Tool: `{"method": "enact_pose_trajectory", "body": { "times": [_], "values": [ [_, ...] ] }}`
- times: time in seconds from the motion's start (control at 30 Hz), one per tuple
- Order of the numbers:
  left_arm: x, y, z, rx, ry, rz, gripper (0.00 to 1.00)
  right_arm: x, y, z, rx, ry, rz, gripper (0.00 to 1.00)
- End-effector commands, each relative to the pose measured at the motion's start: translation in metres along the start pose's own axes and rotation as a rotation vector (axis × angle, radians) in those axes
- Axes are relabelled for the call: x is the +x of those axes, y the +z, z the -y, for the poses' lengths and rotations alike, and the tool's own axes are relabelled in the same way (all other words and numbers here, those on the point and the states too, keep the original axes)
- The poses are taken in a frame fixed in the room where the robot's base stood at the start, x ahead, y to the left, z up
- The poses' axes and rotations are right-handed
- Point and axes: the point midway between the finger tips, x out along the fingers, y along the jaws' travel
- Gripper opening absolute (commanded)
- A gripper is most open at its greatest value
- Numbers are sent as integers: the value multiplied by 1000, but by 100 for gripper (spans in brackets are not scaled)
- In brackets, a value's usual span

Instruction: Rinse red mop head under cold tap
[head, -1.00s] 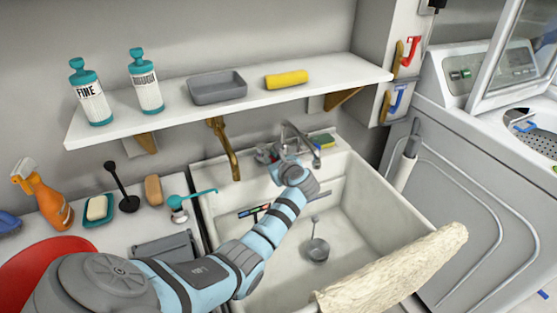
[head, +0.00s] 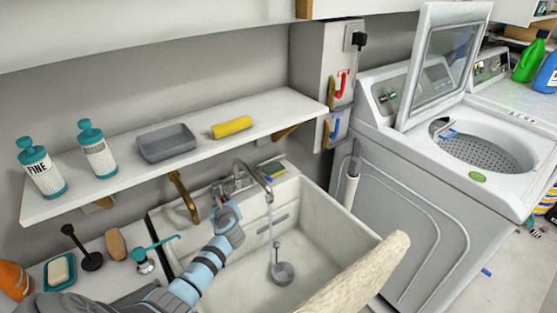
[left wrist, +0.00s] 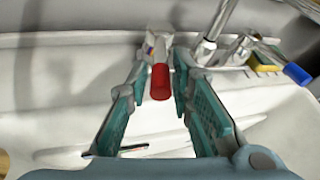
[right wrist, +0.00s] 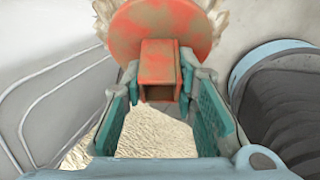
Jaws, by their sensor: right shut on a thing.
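The white sink (head: 325,215) has a metal tap (head: 255,178) at its back, with a thin water stream (head: 271,228) falling from the spout. My left gripper (head: 226,212) is at the tap. In the left wrist view, its fingers (left wrist: 160,68) are open on either side of the red-ended tap lever (left wrist: 160,82), with small gaps. The blue-ended lever (left wrist: 297,74) is to the right. My right gripper (right wrist: 158,75) is shut on the square socket of the red mop head (right wrist: 160,25). Its cream strands (head: 355,275) show along the sink's front right rim, away from the stream.
A shelf (head: 120,185) above holds two bottles, a grey tray (head: 167,143) and a yellow sponge (head: 232,127).

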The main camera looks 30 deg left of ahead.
Motion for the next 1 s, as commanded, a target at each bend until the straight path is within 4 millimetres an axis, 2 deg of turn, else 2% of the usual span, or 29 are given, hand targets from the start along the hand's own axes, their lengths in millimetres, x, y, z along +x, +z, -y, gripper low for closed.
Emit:
{"method": "enact_pose_trajectory", "body": {
  "times": [0.3, 0.43, 0.53, 0.7, 0.8, 0.9, 1.0],
  "values": [
    [0, 0, 1, 0, -1, 0, 31, 0, 1, 0, 1, 1, 1, 0],
    [-11, 0, 2, 0, -2, 2, 31, 0, 1, 0, 1, 1, 1, 0],
    [-31, -1, 1, -1, -3, -1, 31, 0, 1, 0, 1, 1, 1, 0],
    [-80, -2, 1, -2, -4, -2, 31, 0, 1, 0, 1, 1, 1, 0],
    [-103, -2, 1, -2, -3, -3, 31, 0, 1, 0, 1, 1, 1, 0],
    [-116, -1, 1, -1, -1, -1, 31, 0, 1, 0, 1, 1, 1, 0],
    [-120, 0, 1, 1, -1, -1, 31, 0, 1, 0, 1, 1, 1, 0]
  ]
}}
